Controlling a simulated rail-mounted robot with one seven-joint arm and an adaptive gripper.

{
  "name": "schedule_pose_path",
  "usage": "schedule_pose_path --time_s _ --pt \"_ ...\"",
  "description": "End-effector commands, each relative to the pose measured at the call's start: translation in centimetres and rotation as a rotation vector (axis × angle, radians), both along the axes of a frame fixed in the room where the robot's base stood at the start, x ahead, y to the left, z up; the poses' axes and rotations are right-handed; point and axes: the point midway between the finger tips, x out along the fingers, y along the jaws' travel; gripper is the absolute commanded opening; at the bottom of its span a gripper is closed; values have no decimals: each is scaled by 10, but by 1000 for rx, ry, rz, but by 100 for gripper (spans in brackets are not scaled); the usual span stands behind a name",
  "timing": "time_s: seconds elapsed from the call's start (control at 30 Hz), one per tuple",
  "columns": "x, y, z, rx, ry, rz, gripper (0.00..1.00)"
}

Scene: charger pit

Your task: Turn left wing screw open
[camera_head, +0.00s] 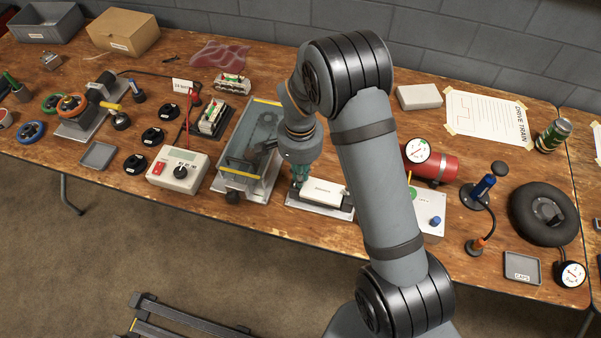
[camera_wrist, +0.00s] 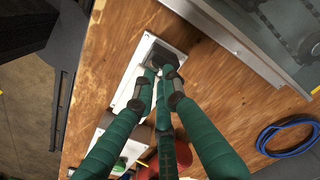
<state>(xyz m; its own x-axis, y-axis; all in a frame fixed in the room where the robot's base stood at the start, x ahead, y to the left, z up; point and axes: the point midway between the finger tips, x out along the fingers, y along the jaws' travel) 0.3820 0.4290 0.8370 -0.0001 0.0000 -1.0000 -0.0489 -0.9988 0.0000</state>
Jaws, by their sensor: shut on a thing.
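A white box-like cover (camera_head: 322,191) sits on a light metal base plate (camera_head: 318,207) near the table's front edge. It also shows in the wrist view (camera_wrist: 134,80). My gripper (camera_head: 299,182) reaches down at the left end of the cover. In the wrist view its green padded fingers (camera_wrist: 165,72) converge at one end of the plate and are shut on a small part there. This appears to be the left wing screw, but the fingertips hide it, so its turn angle cannot be told.
A clear-topped case with yellow edges (camera_head: 239,171) stands close on the left. A grey-white panel with a blue knob (camera_head: 426,213) and a red cylinder (camera_head: 436,167) stand to the right. A blue cable coil (camera_wrist: 287,139) lies on the table.

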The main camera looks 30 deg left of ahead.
Motion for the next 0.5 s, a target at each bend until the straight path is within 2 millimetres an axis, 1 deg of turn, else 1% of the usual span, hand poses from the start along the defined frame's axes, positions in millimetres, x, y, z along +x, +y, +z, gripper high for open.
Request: schedule_pose_path --time_s 0.1,0.4,0.5 --pt "0 0 0 0 0 0 0" --pt "0 0 0 1 0 3 0" --pt "0 0 -3 2 -1 64 0"
